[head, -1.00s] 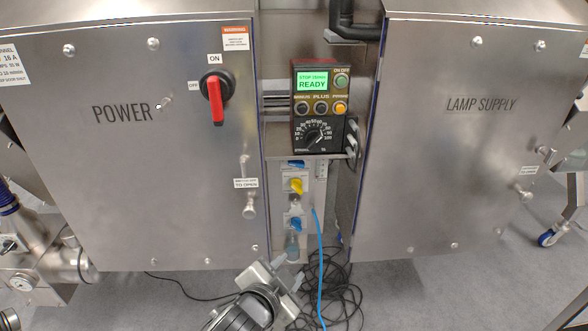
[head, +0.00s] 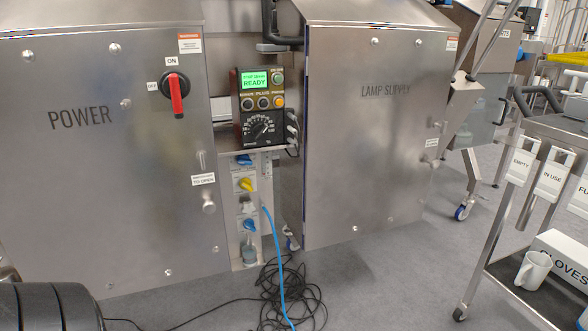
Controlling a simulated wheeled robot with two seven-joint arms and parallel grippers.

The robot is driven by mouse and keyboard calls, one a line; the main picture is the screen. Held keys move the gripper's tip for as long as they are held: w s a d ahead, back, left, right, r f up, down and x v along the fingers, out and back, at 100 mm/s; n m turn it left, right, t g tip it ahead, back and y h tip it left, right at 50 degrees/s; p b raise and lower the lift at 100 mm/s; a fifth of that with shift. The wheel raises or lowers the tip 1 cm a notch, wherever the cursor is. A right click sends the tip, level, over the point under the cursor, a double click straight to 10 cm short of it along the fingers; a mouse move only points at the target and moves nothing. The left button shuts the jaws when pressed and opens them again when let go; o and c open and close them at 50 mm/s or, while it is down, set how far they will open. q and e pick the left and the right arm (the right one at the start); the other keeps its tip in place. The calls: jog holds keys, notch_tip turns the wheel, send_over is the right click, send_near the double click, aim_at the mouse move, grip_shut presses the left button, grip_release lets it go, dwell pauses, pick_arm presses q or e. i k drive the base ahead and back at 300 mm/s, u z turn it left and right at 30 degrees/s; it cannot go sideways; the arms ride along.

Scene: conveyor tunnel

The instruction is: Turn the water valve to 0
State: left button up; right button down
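On the narrow panel between the two steel cabinets sit small valve handles: a blue one (head: 244,160) at the top, a yellow one (head: 245,184) below it, and a lower blue one (head: 249,225). Their labels are too small to read, so I cannot tell which is the water valve or its exact setting. A clear bowl-like fitting (head: 249,252) hangs under the lower blue handle. A dark ribbed part of my arm shows at the bottom left, away from the valves. Neither gripper is in view.
A black control box (head: 261,107) with a green READY screen sits above the valves. A red power switch (head: 177,95) is on the left cabinet. A blue hose (head: 277,250) and black cables (head: 288,300) lie below. A cart (head: 540,200) with a mug stands right.

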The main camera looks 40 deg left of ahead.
aim_at(244, 159)
jog(key=u, duration=0.05)
jog(key=i, duration=1.15)
jog(key=u, duration=1.35)
jog(key=i, duration=0.8)
jog(key=u, duration=0.8)
